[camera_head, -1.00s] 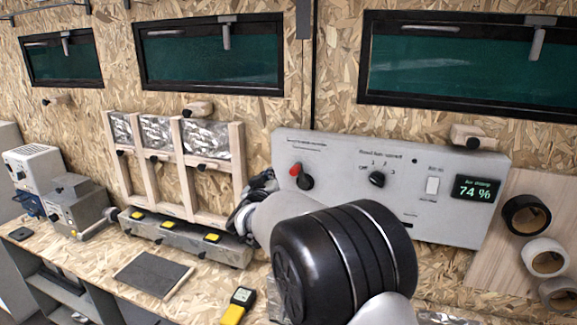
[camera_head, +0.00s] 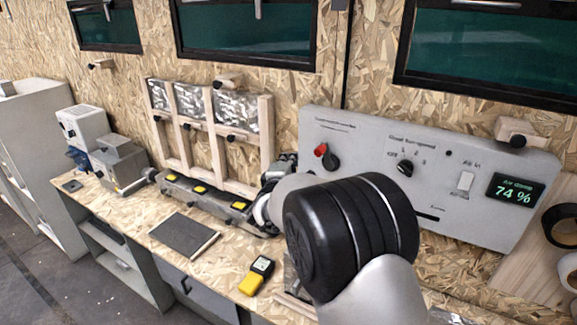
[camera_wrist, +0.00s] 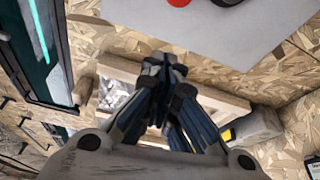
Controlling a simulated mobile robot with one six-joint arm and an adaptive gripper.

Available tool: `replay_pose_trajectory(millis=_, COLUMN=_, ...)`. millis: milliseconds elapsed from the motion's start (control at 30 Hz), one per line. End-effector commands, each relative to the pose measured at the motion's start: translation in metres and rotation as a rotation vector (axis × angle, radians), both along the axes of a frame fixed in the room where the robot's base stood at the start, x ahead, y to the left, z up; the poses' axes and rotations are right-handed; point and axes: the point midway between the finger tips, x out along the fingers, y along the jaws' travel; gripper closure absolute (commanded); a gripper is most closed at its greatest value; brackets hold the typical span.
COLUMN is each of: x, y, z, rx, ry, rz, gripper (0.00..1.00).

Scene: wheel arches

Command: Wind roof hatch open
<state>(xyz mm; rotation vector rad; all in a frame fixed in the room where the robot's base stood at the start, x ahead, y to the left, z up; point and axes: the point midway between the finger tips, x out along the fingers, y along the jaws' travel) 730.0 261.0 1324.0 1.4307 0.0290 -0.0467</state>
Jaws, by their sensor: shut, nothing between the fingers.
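No roof hatch and no winding crank can be made out in either view. My gripper (camera_wrist: 165,72) is shut and empty in the wrist view, its dark fingers together in front of the wooden frame. In the head view my gripper (camera_head: 274,185) is mostly hidden behind my own arm. It is near the right end of the wooden frame (camera_head: 267,135), left of the grey control panel (camera_head: 340,150). I cannot tell whether it touches the frame.
The panel carries a red-and-black knob (camera_head: 327,156) and a display (camera_head: 515,191) reading 74 %. Dark windows (camera_head: 245,35) line the wall above. The bench holds a yellow meter (camera_head: 256,276), a dark mat (camera_head: 184,236) and a grey machine (camera_head: 120,164). Floor (camera_head: 60,270) shows at left.

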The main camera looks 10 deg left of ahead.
Motion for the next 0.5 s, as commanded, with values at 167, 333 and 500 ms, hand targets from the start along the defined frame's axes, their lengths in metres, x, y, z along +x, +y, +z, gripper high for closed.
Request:
replay_pose_trajectory(millis=167, x=0.03, y=-0.001, z=-0.002, rx=0.001, ry=0.0, rz=-0.001, gripper=1.0)
replay_pose_trajectory(millis=333, x=0.037, y=-0.013, z=0.0, rx=0.001, ry=0.001, rz=-0.002, gripper=1.0)
replay_pose_trajectory(millis=500, x=0.031, y=-0.03, z=0.003, rx=0.002, ry=0.0, rz=-0.001, gripper=1.0)
